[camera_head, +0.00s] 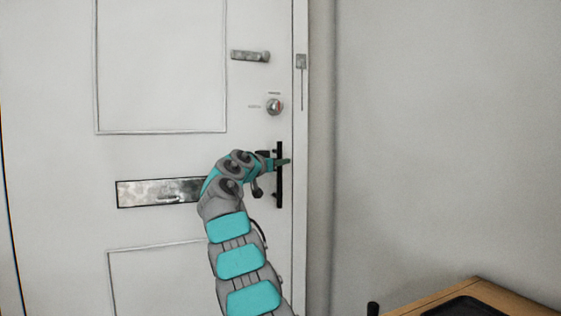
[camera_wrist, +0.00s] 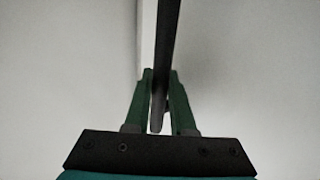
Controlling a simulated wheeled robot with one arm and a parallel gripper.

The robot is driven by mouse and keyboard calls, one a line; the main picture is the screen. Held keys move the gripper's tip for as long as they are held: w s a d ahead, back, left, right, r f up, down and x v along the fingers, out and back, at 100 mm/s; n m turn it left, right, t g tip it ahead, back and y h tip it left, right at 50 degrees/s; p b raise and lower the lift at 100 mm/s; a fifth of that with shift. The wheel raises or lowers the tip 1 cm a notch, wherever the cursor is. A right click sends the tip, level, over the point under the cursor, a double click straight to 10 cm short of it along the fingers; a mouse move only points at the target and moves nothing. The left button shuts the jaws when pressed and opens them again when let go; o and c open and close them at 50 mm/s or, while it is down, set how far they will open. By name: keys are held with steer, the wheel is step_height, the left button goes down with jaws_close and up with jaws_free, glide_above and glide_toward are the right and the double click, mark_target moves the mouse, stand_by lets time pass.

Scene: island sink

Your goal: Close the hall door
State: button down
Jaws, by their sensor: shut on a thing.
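The hall door (camera_head: 165,225) is white and panelled and fills the left half of the head view. A black vertical bar handle (camera_head: 279,190) is fixed near its right edge. My gripper (camera_head: 283,161) is at the handle's middle, with the arm reaching up from below. In the wrist view the green fingers of my gripper (camera_wrist: 160,76) are on either side of the dark handle bar (camera_wrist: 168,40), shut on it. The door's right edge lies close along the frame (camera_head: 300,200). I cannot tell whether it is flush.
The door carries a round lock (camera_head: 274,106), a metal latch piece (camera_head: 250,56) and a letter plate (camera_head: 150,193). A bare grey wall (camera_head: 440,130) is to the right. A wooden surface with a dark tray (camera_head: 480,288) sits at the lower right.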

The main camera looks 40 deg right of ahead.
steer(key=shift+w+a+f, duration=0.1)
steer(key=shift+w+a, duration=0.1)
steer(key=shift+w, duration=0.35)
steer(key=c, duration=1.1)
jaws_free()
steer(key=shift+w+t, duration=0.15)
steer(key=shift+t, duration=0.15)
steer(key=shift+o, duration=0.2)
steer(key=b+v, duration=0.4)
steer(key=v, duration=0.3)
steer(key=shift+s+a, duration=0.25)
steer(key=shift+s, duration=0.1)
steer(key=shift+s, duration=0.1)
